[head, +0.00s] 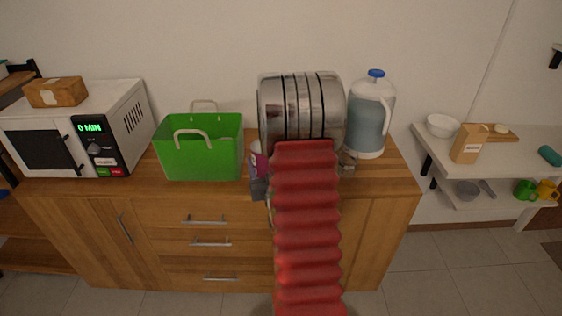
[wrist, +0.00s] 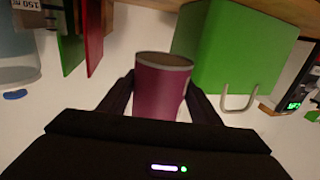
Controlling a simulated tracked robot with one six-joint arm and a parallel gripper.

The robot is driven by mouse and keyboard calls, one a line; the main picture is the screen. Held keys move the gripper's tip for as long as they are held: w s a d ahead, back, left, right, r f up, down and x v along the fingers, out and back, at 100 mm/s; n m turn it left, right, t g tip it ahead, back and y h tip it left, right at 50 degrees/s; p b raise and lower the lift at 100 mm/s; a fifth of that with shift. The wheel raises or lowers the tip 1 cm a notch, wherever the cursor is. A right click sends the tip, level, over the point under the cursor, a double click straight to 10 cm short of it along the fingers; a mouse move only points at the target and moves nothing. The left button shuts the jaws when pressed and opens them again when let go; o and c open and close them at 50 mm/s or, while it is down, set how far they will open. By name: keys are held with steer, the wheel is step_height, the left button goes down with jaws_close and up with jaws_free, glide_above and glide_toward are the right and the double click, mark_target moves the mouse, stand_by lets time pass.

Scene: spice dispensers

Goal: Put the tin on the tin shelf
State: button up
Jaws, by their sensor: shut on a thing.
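A purple tin (wrist: 160,88) with a pale rim is between the two dark fingers of my gripper (wrist: 160,98) in the wrist view. The fingers are shut on its sides. In the head view, a small part of the purple tin (head: 256,160) shows just left of my red arm, beside the green basket and above the cabinet top. My gripper (head: 258,187) is partly hidden there. I cannot tell which shelf is the tin shelf. A white shelf unit (head: 440,160) stands at the right, and a wooden shelf (head: 18,250) shows at the far left edge.
The wooden cabinet (head: 145,225) carries a microwave (head: 45,150) with a brown box (head: 55,92) on top, a green basket (head: 200,155) and a water jug (head: 370,120). In the wrist view, a red panel (wrist: 94,35) and a green panel (wrist: 70,45) stand near the tin.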

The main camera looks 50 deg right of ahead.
steer(key=w+a+n+t+y, duration=0.1)
steer(key=w+a+n+y, duration=0.1)
steer(key=a, duration=1.1)
steer(key=w+a+r+n+t+y, duration=0.1)
steer(key=w+a+y, duration=0.3)
steer(key=a, duration=0.9)
steer(key=w+a+n+t+y, duration=0.1)
steer(key=w+a+n+y, duration=0.2)
steer(key=w+a, duration=0.4)
steer(key=a+y, duration=0.1)
steer(key=a, duration=0.6)
steer(key=shift+r+n, duration=0.25)
steer(key=shift+n, duration=0.15)
